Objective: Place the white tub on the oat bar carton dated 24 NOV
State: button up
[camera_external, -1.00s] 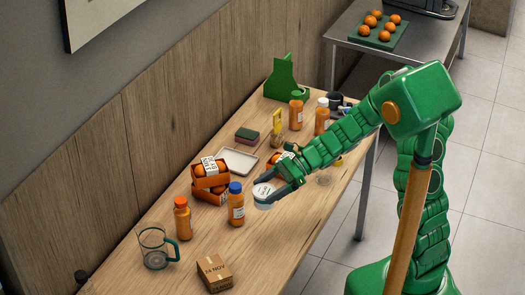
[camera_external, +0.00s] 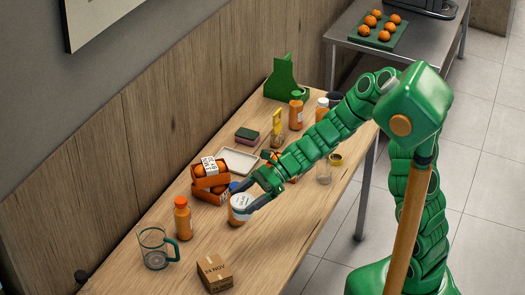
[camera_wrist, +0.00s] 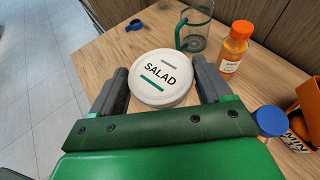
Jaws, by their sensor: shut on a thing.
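The white tub (camera_wrist: 160,78) has a round lid marked SALAD. My gripper (camera_wrist: 162,88) is shut on it, one finger on each side. In the external view the white tub (camera_external: 240,203) is held above the table, in front of the blue-capped bottle, partly hiding it. The oat bar carton (camera_external: 214,272) is a small brown box with 24 NOV printed on it, lying near the table's front end. It is to the lower left of my gripper (camera_external: 250,205), apart from the tub. The carton does not show in the wrist view.
An orange-capped juice bottle (camera_external: 183,218) and a glass mug with a teal handle (camera_external: 155,248) stand left of the carton. Stacked orange crates (camera_external: 209,180) are behind the tub. The blue-capped bottle (camera_wrist: 271,121) is right of my gripper in the wrist view. Bare wood surrounds the carton.

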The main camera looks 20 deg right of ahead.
jog(key=s+a+f+n+g, duration=0.25)
jog(key=s+a, duration=0.55)
jog(key=a, duration=0.4)
send_over(218, 266)
jog(key=shift+m+h, duration=0.25)
jog(key=shift+h, duration=0.05)
jog(key=shift+f, duration=4.3)
jog(key=shift+f+t, duration=0.15)
jog(key=shift+t, duration=0.1)
jog(key=o, duration=1.1)
jog(key=shift+w+r, duration=0.1)
jog(key=shift+r, duration=0.1)
jog(key=v, duration=1.2)
